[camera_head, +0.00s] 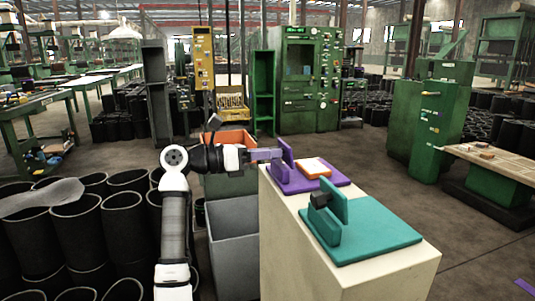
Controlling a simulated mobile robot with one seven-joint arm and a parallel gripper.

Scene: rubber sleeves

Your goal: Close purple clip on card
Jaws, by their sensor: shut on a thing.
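The purple clip (287,153) stands on a flat purple base at the far left of the pale pedestal top. Its upright plates are tilted. The card (315,168), white with an orange edge, lies on the purple base to the right of the clip's plates. My gripper (264,154) reaches in from the left and is shut on the left part of the purple clip. Its fingertips are small here, and the exact grip is hard to see. Whether the plates touch the card is unclear; a gap seems to show between them.
A teal clip (330,212) on a teal base stands nearer on the same pedestal (345,274). A grey bin (234,232) and an orange-topped bin stand left of the pedestal. Black rubber sleeves (128,216) crowd the left floor.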

